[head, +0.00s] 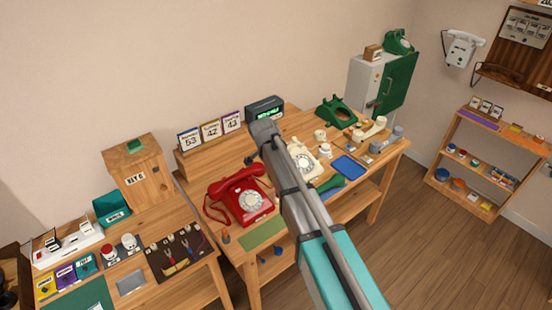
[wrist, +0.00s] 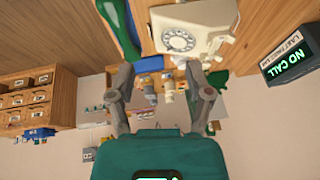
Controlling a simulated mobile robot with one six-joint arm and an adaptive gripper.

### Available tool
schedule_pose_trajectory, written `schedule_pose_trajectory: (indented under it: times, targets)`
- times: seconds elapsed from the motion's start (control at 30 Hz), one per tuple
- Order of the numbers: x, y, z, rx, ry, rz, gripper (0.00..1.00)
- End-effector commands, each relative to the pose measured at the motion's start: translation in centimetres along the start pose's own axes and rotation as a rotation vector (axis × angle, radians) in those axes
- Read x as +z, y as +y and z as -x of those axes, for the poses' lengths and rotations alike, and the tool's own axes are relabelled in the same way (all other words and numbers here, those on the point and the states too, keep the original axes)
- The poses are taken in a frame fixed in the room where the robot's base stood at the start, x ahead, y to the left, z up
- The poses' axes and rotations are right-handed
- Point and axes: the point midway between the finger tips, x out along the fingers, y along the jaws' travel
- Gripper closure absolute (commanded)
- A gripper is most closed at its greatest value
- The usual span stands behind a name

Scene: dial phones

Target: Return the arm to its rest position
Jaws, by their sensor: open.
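My arm (head: 295,190) reaches up from the lower right of the head view, in front of the phone table. In the wrist view my gripper (wrist: 160,78) is open, its two fingers apart with nothing held between them. The wrist picture appears upside down. A cream dial phone (wrist: 190,32) and a green handset (wrist: 120,30) lie beyond the fingers there. In the head view the cream phone (head: 303,158) is partly hidden by my arm, and a red dial phone (head: 240,195) sits to its left.
A dark display box (head: 265,108) stands at the table's back; it reads NO CALL in the wrist view (wrist: 288,62). A green phone (head: 337,112) and blue tray (head: 349,167) are to the right. A tool table (head: 130,280) stands left, a shelf (head: 490,150) far right. Open floor (head: 420,250) lies at lower right.

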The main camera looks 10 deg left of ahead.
Motion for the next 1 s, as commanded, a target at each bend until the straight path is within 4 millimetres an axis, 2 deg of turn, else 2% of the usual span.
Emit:
schedule_pose_trajectory:
  times: [0.4,0.57,0.67,0.77,1.0]
  targets:
    - [-0.1,0.0,0.0,0.000,0.000,-0.001,0.34]
    - [-0.6,1.1,-0.2,0.008,-0.006,0.011,0.34]
    - [-1.5,2.9,-0.4,0.020,-0.016,0.035,0.34]
    - [-2.7,5.5,-0.7,0.038,-0.035,0.072,0.34]
    - [-6.1,14.3,-1.3,0.084,-0.111,0.204,0.34]
